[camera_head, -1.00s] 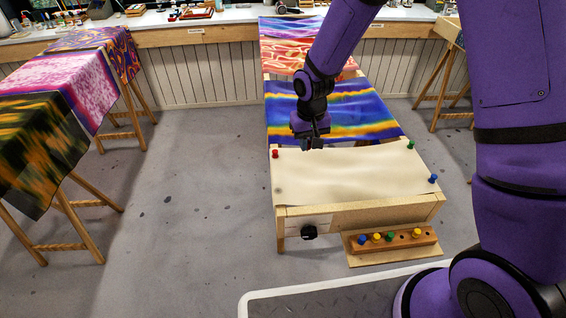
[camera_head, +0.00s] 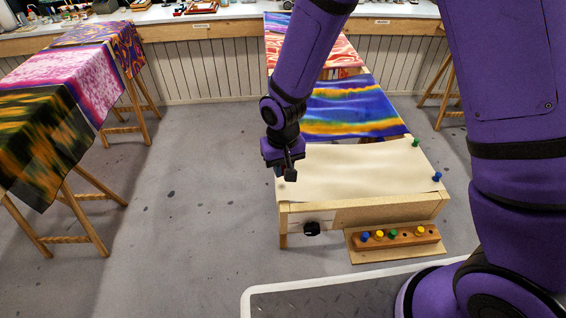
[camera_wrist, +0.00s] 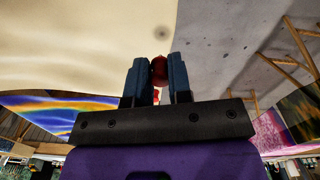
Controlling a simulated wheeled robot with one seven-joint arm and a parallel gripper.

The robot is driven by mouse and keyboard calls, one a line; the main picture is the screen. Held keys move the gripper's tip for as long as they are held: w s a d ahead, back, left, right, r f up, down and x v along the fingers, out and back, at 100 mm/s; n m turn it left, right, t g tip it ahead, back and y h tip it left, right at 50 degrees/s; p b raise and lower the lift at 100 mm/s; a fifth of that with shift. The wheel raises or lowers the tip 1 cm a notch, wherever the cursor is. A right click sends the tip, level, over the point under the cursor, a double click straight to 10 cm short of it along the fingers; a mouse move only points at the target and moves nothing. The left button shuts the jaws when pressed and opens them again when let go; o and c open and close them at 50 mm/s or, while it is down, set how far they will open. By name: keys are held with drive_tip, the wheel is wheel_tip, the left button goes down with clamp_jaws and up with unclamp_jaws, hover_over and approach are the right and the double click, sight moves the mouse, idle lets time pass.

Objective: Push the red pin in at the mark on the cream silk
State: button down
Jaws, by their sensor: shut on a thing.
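The cream silk (camera_head: 350,172) is stretched over a wooden frame in the head view and fills the upper left of the wrist view (camera_wrist: 70,45). A small dark round mark (camera_wrist: 161,32) shows on the silk near its edge, ahead of the fingertips. My gripper (camera_wrist: 159,76) is shut on the red pin (camera_wrist: 160,70), whose red head sits between the two blue-grey fingers. In the head view my gripper (camera_head: 284,173) is over the silk's left edge and hides the pin. Whether the pin's tip touches anything is hidden.
A green pin (camera_head: 416,142) and a blue pin (camera_head: 437,177) stand at the frame's right side. A wooden rack (camera_head: 400,240) with blue, yellow and green pins lies at the front. A black knob (camera_head: 312,229) sticks out of the frame's front. Open floor lies to the left.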

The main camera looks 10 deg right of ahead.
sight(283, 185)
drive_tip(key=shift+f, duration=3.25)
drive_tip(key=shift+f, duration=0.25)
drive_tip(key=c, duration=1)
unclamp_jaws()
drive_tip(key=shift+o, duration=0.2)
wheel_tip(283, 185, up, 11)
drive_tip(key=shift+f, duration=0.1)
